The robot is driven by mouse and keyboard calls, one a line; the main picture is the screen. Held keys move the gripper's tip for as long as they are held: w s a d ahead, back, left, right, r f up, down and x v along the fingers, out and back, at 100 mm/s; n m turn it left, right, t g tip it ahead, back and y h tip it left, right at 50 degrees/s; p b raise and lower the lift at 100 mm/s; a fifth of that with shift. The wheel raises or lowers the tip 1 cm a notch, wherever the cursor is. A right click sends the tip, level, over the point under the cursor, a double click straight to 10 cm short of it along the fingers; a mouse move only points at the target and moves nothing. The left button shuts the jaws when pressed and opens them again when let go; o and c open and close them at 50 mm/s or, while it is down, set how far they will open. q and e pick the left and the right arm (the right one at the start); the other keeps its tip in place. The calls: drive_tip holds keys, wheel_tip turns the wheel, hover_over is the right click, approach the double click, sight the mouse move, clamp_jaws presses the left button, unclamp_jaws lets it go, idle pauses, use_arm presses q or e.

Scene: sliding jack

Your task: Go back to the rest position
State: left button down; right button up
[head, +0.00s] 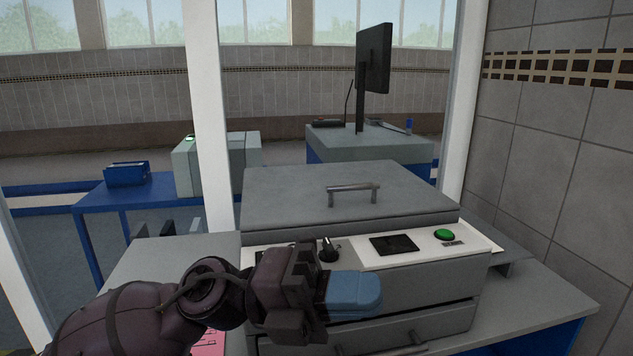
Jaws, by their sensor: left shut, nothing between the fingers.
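My left arm comes in from the lower left. My left gripper (366,294) has blue fingers that are shut with nothing between them. It is in front of the grey machine (288,203), and its fingers point to the right across the machine's front face. They hide part of that face; whether they touch it I cannot tell. The machine's lid is down, with a metal handle (353,189) on top. My right gripper is not in view.
The machine's white panel has a black knob (328,250), a dark square (394,244) and a green button (444,235). A drawer handle (404,344) is low in front. A tiled wall (560,150) stands close on the right. A white post (207,120) rises behind.

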use_arm(q)
drive_tip(key=w+a+n+t+h, duration=0.3)
drive_tip(key=w+a+n+t, duration=0.2)
drive_tip(key=n+t, duration=0.75)
drive_tip(key=w+a+f+n+t+y, duration=0.2)
drive_tip(key=a+f+n+t+y, duration=0.3)
drive_tip(key=a+f+n+y, duration=0.45)
drive_tip(key=w+a+f+n+t+y, duration=0.3)
drive_tip(key=a+f+n+t+y, duration=0.35)
drive_tip(key=n+y, duration=0.55)
drive_tip(key=s+a+f+n+g+y, duration=0.2)
drive_tip(key=s+a+f+n+g, duration=0.4)
drive_tip(key=f, duration=0.5)
drive_tip(key=s+a+f+n+g, duration=0.1)
drive_tip(key=s+a+f+g, duration=0.1)
drive_tip(key=s+f+g, duration=0.5)
drive_tip(key=s+a+f+g, duration=0.2)
drive_tip(key=s+a+f, duration=0.1)
drive_tip(key=s, duration=0.7)
drive_tip(key=w+f+t, duration=0.7)
drive_tip(key=f, duration=0.2)
drive_tip(key=shift+w+f+m+t, duration=0.25)
drive_tip(key=shift+f+m+t, duration=0.05)
drive_tip(key=shift+f+m, duration=0.1)
drive_tip(key=shift+d+h, duration=0.15)
drive_tip(key=shift+h, duration=0.1)
